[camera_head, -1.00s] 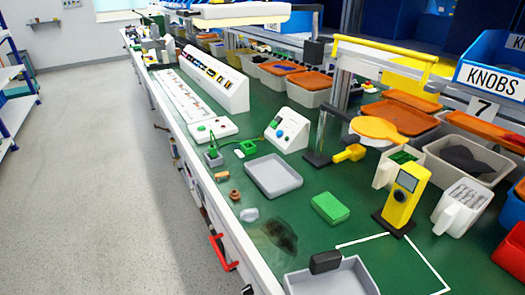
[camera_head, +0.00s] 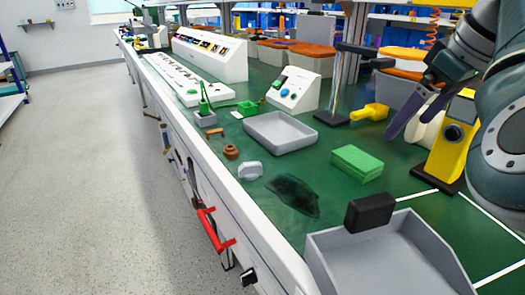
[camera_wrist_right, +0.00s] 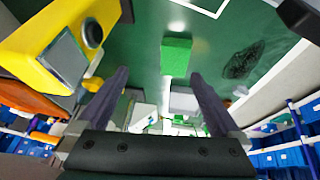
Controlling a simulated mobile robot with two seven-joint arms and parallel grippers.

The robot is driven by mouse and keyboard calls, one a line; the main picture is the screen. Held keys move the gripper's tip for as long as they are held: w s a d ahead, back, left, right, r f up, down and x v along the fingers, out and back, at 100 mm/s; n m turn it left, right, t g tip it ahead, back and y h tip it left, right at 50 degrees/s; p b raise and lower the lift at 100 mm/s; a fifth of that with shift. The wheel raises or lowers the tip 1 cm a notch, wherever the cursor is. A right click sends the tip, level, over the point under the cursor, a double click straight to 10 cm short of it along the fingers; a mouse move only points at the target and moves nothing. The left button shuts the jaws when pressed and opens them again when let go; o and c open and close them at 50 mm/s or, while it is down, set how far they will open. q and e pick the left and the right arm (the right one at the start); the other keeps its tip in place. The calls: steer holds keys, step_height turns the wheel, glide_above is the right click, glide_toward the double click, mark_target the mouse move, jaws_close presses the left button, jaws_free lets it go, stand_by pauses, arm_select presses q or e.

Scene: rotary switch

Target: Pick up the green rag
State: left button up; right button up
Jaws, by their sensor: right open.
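The green rag (camera_head: 357,163) is a flat, folded, block-like pad lying on the green bench top, in the right half of the head view. It also shows in the right wrist view (camera_wrist_right: 176,57), near the top middle. My right gripper (camera_head: 402,136) comes in from the right, above the bench and up to the right of the rag in the picture. Its two dark fingers are spread with nothing between them, and they also show in the wrist view (camera_wrist_right: 158,73). It is apart from the rag. My left gripper is not in view.
A yellow device (camera_head: 445,150) stands right of the rag, near my right arm. A black block (camera_head: 370,211) sits at the grey bin's (camera_head: 395,265) rim. A shallow grey tray (camera_head: 281,146) and a dark stain (camera_head: 293,195) lie left of the rag.

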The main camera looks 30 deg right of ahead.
mark_target(358, 158)
steer(key=shift+n+t+y, duration=0.4)
steer(key=shift+t+y, duration=0.1)
steer(key=shift+y, duration=0.4)
steer(key=w+f+b, duration=0.1)
steer(key=f, duration=0.1)
steer(key=w+a+f+b, duration=0.1)
steer(key=w, duration=0.1)
steer(key=w+f+b, duration=0.1)
steer(key=f, duration=0.1)
steer(key=shift+w+a+f, duration=0.3)
steer(key=shift+w+a, duration=0.05)
steer(key=shift+w, duration=0.05)
steer(key=b+x, duration=0.2)
steer(key=x, duration=0.2)
steer(key=shift+f, duration=0.35)
steer(key=shift+w+f, duration=0.15)
steer(key=shift+f, duration=0.05)
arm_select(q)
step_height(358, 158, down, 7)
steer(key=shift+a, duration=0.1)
arm_select(e)
steer(key=shift+c, duration=0.2)
steer(key=c, duration=1.2)
